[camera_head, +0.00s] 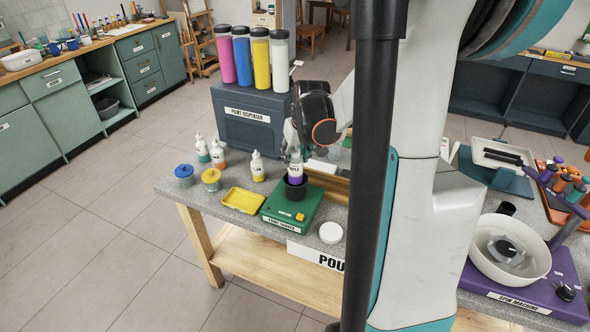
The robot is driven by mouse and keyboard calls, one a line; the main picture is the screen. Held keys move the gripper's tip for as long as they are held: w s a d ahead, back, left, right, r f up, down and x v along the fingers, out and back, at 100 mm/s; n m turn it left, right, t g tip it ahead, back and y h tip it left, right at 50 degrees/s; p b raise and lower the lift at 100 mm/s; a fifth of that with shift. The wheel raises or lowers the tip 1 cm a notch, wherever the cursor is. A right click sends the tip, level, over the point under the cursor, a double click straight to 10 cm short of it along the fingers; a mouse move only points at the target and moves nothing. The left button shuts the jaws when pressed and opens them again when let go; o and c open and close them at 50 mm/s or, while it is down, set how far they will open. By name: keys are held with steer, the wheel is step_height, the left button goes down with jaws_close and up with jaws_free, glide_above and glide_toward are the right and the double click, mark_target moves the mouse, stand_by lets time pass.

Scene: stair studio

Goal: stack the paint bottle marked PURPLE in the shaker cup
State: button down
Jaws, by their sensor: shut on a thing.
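A small bottle with a purple lower part (295,172) stands upright at the dark shaker cup (294,189) on the green paint shaker (278,212). Its lower end appears to be inside the cup's rim. The bottle's label is too small to read for sure. My gripper (294,150) comes down from above and is shut on the bottle's upper part. The fingers partly hide the bottle's top, and I cannot tell how deep it sits.
Several other paint bottles (257,167) stand to the left, near blue and yellow jars (211,179). A yellow tray (243,201) lies left of the shaker, and a white lid (330,233) right of it. The paint dispenser (247,118) stands behind.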

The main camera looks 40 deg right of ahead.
mark_target(295, 165)
steer(key=shift+f+b, duration=0.7)
steer(key=shift+f, duration=1.6)
steer(key=shift+f, duration=0.1)
steer(key=shift+f, duration=0.2)
steer(key=c, duration=1)
jaws_free()
steer(key=shift+r, duration=0.3)
steer(key=p+v, duration=0.3)
steer(key=v, duration=0.9)
steer(key=shift+p, duration=0.4)
